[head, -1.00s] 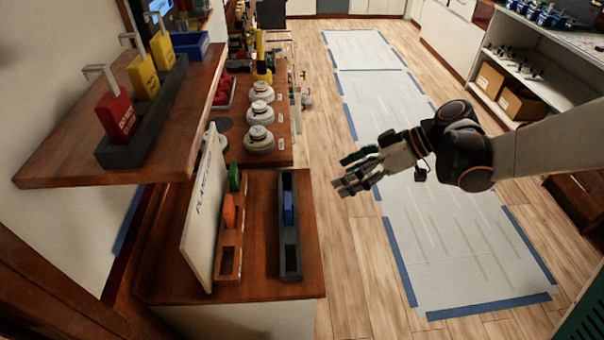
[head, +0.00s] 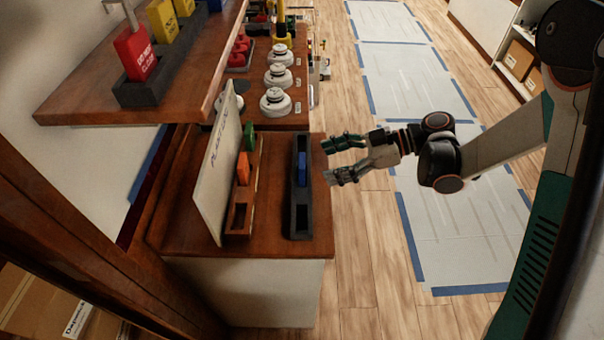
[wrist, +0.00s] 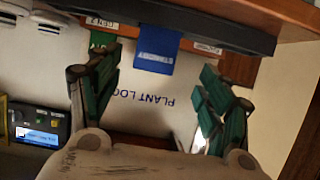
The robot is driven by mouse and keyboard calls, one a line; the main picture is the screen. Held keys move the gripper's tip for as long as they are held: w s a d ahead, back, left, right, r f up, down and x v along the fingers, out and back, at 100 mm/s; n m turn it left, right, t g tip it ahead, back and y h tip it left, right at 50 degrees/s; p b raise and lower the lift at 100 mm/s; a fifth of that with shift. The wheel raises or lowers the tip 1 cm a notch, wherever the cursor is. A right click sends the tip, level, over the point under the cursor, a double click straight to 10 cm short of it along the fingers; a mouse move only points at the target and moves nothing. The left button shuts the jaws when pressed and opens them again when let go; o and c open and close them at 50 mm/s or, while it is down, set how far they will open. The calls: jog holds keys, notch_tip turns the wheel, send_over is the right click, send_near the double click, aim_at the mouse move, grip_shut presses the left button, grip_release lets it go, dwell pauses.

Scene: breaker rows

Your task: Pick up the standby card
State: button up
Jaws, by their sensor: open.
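A blue card (head: 302,170) stands in the dark slotted tray (head: 301,222) on the wooden counter. In the wrist view, the blue card (wrist: 155,48) hangs into the picture between my finger pads, with a pale label too small to read. No readable text marks any card as standby. My gripper (head: 335,160) is open and empty just right of the dark tray in the head view, fingers pointing left at the card. In the wrist view, my gripper (wrist: 160,78) has its two green-padded fingers spread either side of the card, which looks farther away than the fingertips.
A wooden rack (head: 238,218) holds an orange card (head: 243,170) and a green card (head: 249,137). A white board (head: 214,175) leans behind it. A shelf (head: 190,80) with red and yellow cards overhangs on the left.

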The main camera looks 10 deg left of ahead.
aim_at(302, 171)
jog(key=shift+w+r+b+x, duration=0.15)
jog(key=shift+b+x, duration=0.45)
jog(key=shift+x, duration=1.05)
jog(key=shift+w+r+b+x, duration=0.1)
jog(key=shift+b+x, duration=0.5)
jog(key=shift+x, duration=1)
jog(key=shift+a, duration=0.1)
jog(key=c, duration=1.1)
